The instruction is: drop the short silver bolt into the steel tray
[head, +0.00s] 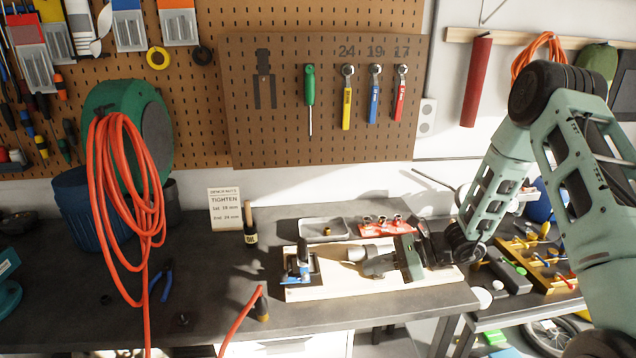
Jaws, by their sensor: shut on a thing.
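The steel tray (309,230) is a shallow grey tray on the dark bench, behind the wooden board. A small brownish thing lies in it, too small to name. My gripper (424,240) is at the right end of the board, to the right of the tray and apart from it. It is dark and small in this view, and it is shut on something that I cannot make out. I cannot pick out the short silver bolt anywhere in the head view.
A red socket holder (383,228) lies between tray and gripper. The wooden board (330,291) bears a blue clamp (298,272) and a grey cylindrical fixture (378,265). An orange cable (95,230) hangs at left.

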